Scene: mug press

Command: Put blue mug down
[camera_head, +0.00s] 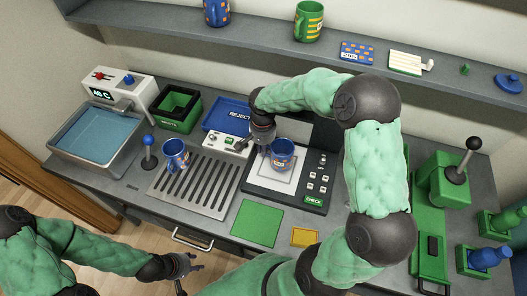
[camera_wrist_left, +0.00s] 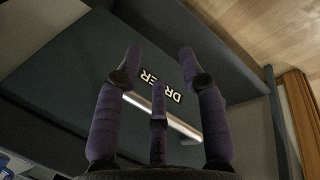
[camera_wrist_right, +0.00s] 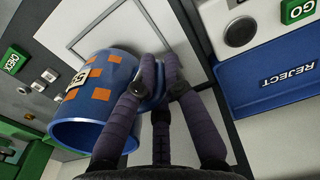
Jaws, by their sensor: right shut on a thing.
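A blue mug with orange squares and a white label (camera_head: 282,153) is on or just above the white square of the check station (camera_head: 258,186); I cannot tell if its base touches. In the right wrist view the mug (camera_wrist_right: 92,110) appears on its side because of the camera angle, with its handle between my fingers. My right gripper (camera_head: 262,146) is shut on the mug's handle, at the mug's left side. My left gripper (camera_head: 190,268) is open and empty in front of the counter, near the drawer; its spread fingers show in the left wrist view (camera_wrist_left: 160,70).
A second blue mug (camera_head: 175,155) stands on the slotted drain grid (camera_head: 190,187) to the left. A blue reject tray (camera_head: 228,115) lies behind. A green press (camera_head: 445,185) stands on the right. A green mat (camera_head: 256,223) lies in front.

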